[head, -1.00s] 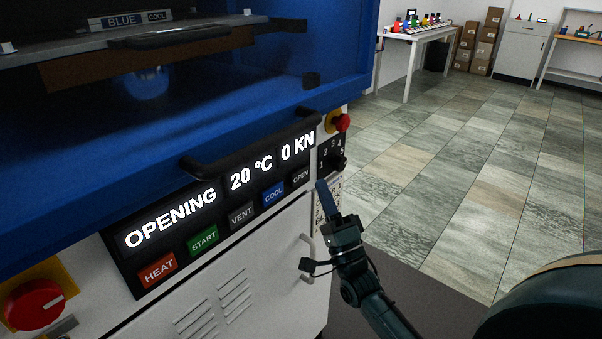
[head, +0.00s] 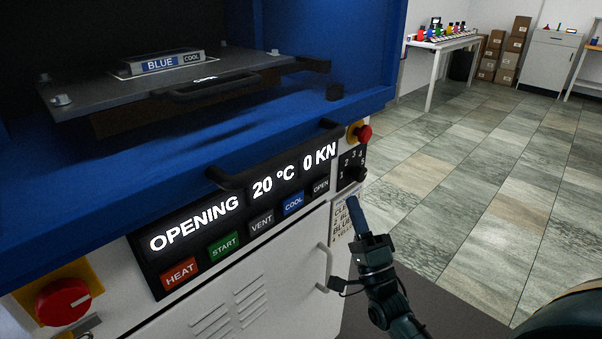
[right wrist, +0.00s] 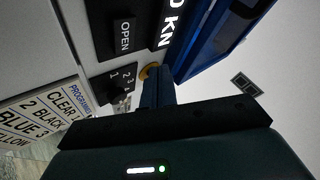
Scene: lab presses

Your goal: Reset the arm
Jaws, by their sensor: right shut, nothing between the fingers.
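My right gripper (head: 356,212) is shut and empty. It is in front of the press's lower right corner, just below the OPEN button (head: 321,187) and the numbered dial (head: 354,174), apart from both in the head view. It also shows in the right wrist view (right wrist: 157,85), pointing toward the panel. The blue press (head: 330,50) shows OPENING, 20 °C and 0 KN on its display (head: 195,222). Inside the press, a plate (head: 90,95) carries a block labelled BLUE and COOL (head: 160,63). My left gripper is not in view.
A red knob (head: 64,300) is at the lower left of the press, and a red button (head: 362,134) at its right edge. A handle bar (head: 280,155) juts out above the display. A table with coloured bottles (head: 440,42) stands far back. The tiled floor at right is clear.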

